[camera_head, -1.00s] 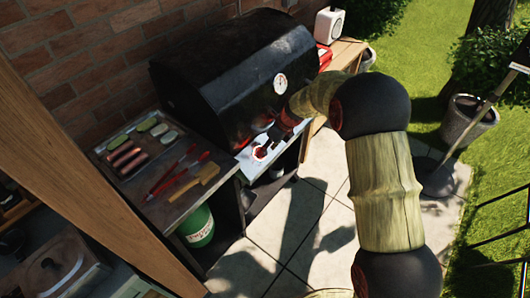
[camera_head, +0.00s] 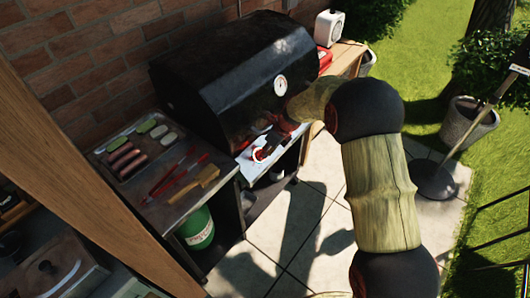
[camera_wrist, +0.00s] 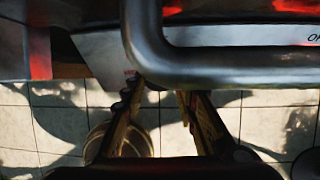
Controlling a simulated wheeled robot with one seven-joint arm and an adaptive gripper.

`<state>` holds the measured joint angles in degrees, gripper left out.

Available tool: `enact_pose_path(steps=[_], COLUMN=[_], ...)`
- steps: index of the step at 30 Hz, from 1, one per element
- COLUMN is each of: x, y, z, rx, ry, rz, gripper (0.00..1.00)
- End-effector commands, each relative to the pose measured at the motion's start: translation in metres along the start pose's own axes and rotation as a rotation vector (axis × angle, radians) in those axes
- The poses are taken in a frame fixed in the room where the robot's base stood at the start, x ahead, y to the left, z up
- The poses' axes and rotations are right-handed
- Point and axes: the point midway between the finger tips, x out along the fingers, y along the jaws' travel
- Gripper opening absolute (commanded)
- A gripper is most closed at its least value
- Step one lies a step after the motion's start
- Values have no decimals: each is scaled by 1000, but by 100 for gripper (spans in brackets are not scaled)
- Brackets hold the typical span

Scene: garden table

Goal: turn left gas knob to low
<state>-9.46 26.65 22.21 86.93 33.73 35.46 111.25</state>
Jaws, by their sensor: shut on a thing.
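The black grill (camera_head: 225,75) stands against the brick wall with its lid down. Its pale front panel (camera_head: 248,172) also shows in the wrist view (camera_wrist: 235,40), with part of an "OF…" label at the right edge. My gripper (camera_head: 259,153) is at the left part of this panel. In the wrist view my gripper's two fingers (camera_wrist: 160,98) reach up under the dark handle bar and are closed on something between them. This appears to be the left gas knob, but the bar and fingers hide it, so its pointer cannot be read.
The dark handle bar (camera_wrist: 235,65) crosses close in front of my fingers. A side shelf (camera_head: 190,200) at the left holds tongs, a brush and a food tray (camera_head: 120,163). A green gas bottle (camera_head: 196,228) stands below. Paved floor (camera_head: 300,225) in front is clear.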

Motion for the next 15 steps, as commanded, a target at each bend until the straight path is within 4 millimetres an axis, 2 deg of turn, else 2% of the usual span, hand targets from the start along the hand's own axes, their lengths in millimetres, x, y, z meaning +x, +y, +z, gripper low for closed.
enact_pose_path(steps=[6, 15], x=[0, -1], y=[0, 1], z=[0, 0], rx=[0, -42], ry=[0, 4], rz=[0, -17], gripper=[4, 4])
